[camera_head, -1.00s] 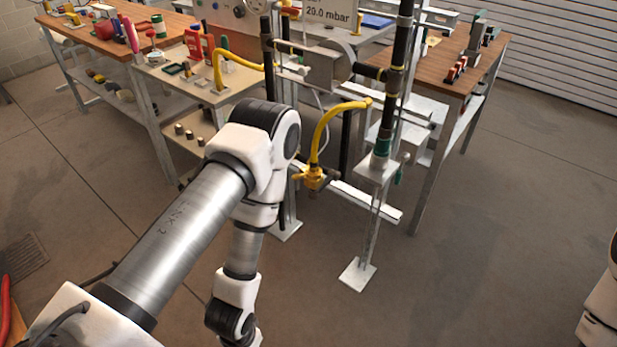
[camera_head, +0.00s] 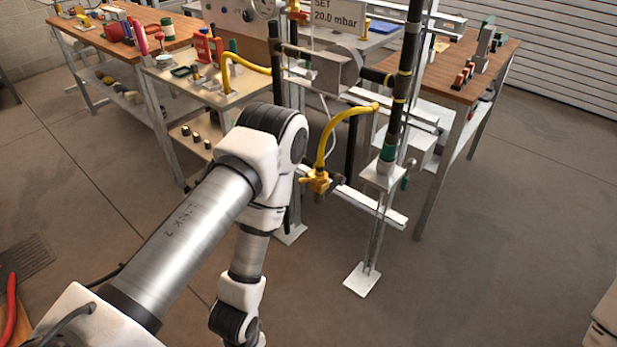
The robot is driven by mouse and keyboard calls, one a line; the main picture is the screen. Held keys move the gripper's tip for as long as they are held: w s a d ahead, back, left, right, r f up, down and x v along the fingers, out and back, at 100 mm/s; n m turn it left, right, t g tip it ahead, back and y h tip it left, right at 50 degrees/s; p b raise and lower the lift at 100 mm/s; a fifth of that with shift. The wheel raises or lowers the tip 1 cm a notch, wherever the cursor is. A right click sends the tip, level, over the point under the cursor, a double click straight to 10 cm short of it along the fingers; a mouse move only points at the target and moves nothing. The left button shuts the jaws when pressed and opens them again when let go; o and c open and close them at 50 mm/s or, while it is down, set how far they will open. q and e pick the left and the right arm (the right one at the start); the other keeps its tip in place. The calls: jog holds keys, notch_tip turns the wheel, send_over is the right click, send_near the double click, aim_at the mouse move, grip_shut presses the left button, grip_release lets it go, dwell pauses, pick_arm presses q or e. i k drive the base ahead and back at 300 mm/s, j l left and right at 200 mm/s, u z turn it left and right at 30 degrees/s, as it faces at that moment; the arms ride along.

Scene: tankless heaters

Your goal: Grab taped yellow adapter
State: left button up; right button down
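I cannot single out a taped yellow adapter for certain. A yellow hose (camera_head: 328,137) curves down from the pipe stand and ends in a yellow fitting (camera_head: 317,182) that hangs in front of a white rail. Yellow bands show on the black vertical pipe (camera_head: 408,55). A second yellow hose (camera_head: 243,62) runs above the beige table at the left. My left arm reaches in from the lower left, and its forearm points down beside the hanging fitting, nearer to me. Its gripper is below the picture's edge. Only a white piece of my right arm shows at the lower right edge.
A beige table (camera_head: 205,90) with small parts stands left of the stand. Wooden benches stand at the far left (camera_head: 158,33) and right (camera_head: 460,75). The stand's foot plate (camera_head: 362,280) rests on the floor. Open floor (camera_head: 500,240) lies to the right.

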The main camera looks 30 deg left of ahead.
aim_at(319, 168)
jog(key=i+l+u, duration=0.4)
jog(key=i, duration=0.15)
jog(key=i+l+u, duration=0.45)
jog(key=i+j, duration=0.1)
jog(key=i, duration=0.05)
